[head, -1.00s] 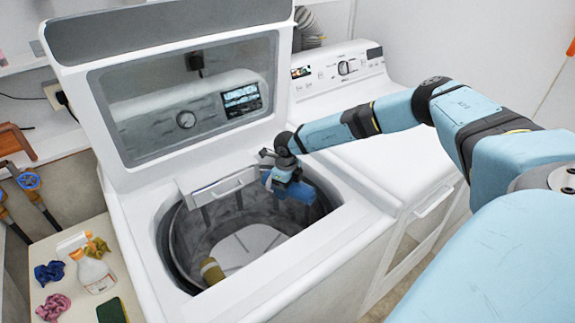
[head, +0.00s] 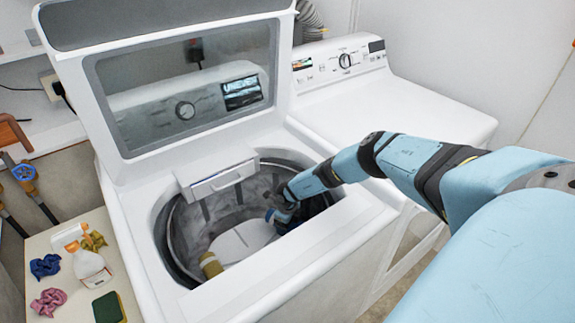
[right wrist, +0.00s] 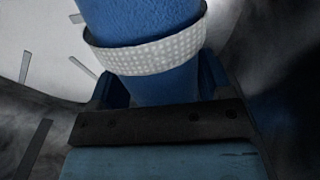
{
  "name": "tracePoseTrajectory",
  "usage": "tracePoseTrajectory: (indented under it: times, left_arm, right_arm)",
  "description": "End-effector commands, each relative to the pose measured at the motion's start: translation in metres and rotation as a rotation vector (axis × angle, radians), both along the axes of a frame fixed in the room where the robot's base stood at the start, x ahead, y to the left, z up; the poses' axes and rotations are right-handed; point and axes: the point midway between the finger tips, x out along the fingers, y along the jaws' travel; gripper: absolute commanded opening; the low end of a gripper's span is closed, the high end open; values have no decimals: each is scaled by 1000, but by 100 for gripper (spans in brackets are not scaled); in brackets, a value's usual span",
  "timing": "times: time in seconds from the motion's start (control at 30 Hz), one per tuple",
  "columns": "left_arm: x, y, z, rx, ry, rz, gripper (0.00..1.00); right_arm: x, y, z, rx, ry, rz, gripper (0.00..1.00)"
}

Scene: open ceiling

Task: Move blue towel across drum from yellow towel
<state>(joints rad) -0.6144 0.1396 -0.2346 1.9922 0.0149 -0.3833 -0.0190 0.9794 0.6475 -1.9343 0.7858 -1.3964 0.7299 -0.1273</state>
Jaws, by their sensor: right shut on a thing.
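The blue towel (right wrist: 150,30) is a rolled blue cloth with a white dotted band. My right gripper (head: 284,213) is down inside the washer drum (head: 195,225), at its right side, shut on the blue towel. In the head view the towel is mostly hidden by the gripper and the shadow. The yellow towel (head: 211,265) is rolled and lies at the front left of the drum, across the pale drum centre from the gripper. My left gripper is not in view.
The washer lid (head: 185,90) stands open behind the drum. A dryer (head: 400,105) stands to the right. On the left, a small table (head: 55,215) holds a spray bottle (head: 90,265), crumpled cloths and a sponge (head: 107,307). The drum rim encloses my right arm.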

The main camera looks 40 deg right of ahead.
Motion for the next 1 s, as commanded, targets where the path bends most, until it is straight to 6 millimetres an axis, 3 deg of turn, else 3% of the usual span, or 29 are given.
tracePoseTrajectory:
  times: [0.23, 0.67, 0.7, 0.77, 0.8, 1.0]
  left_arm:
    - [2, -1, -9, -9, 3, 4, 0]
    - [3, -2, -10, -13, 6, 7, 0]
    - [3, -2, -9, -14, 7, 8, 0]
    - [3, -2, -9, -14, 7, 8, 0]
    - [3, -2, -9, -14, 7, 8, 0]
    - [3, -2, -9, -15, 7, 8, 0]
  right_arm:
    - [0, 0, -34, -1, -1, -1, 35]
    - [0, 0, -40, 0, 0, 1, 35]
    - [-1, 0, -39, 0, 0, 1, 79]
    - [-1, 0, -39, 0, 1, 1, 93]
    - [-1, 0, -39, 0, 1, 1, 98]
    - [-1, 0, -39, 0, 1, 1, 98]
